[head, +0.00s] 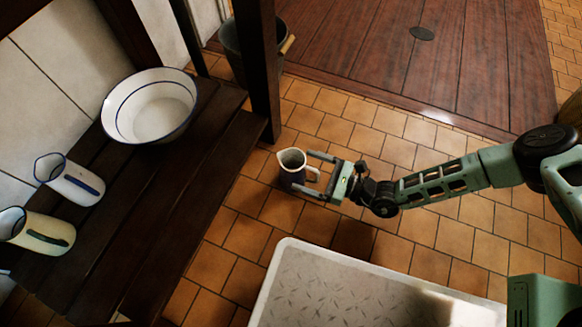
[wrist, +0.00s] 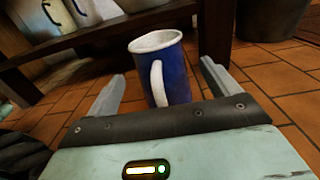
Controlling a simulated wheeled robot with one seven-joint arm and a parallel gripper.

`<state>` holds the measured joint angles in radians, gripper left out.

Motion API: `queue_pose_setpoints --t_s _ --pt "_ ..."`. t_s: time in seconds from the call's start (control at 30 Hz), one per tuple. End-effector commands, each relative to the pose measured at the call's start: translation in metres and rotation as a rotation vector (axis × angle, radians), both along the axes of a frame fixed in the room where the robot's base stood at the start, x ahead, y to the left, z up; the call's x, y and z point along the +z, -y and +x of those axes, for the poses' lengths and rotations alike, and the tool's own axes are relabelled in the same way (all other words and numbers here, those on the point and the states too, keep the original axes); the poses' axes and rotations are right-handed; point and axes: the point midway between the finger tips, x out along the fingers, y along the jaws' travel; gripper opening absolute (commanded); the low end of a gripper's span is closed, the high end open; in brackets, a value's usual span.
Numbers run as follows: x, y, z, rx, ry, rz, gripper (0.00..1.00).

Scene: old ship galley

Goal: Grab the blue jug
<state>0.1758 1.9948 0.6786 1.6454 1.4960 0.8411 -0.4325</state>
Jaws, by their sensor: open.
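The blue jug (head: 290,176) is dark blue with a white inside and a white handle. In the head view it appears above the tiled floor, at the end of my gripper (head: 303,170). In the wrist view the blue jug (wrist: 178,75) is upright, with its white handle towards me. My gripper (wrist: 163,72) is open, with one finger on each side of the jug and visible gaps to both. The jug's lower part is hidden behind the gripper body in the wrist view, so its base cannot be seen there.
A dark wooden bench (head: 180,215) at the left holds a white basin (head: 150,106) and two pale jugs, one nearer (head: 38,232) and one farther (head: 70,180). A dark post (head: 258,70) and bucket (head: 235,48) stand behind. A pale-rimmed patterned surface (head: 340,285) lies in front.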

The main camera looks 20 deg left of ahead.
Motion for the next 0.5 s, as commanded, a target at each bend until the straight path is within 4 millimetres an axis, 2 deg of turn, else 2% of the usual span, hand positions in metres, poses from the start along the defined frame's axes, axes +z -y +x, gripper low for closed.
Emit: queue_pose_setpoints --t_s 0.2,0.43,0.47,0.5 --pt "-0.0005 -0.0115 -0.0064 -0.006 -0.001 0.000 0.88" --pt "0.0000 -0.0122 -0.0064 -0.008 0.000 -0.001 0.88" --pt "0.0000 -0.0121 -0.0064 -0.008 0.000 -0.001 0.85" --pt "0.0000 -0.0121 -0.0064 -0.008 0.000 -0.001 0.74"
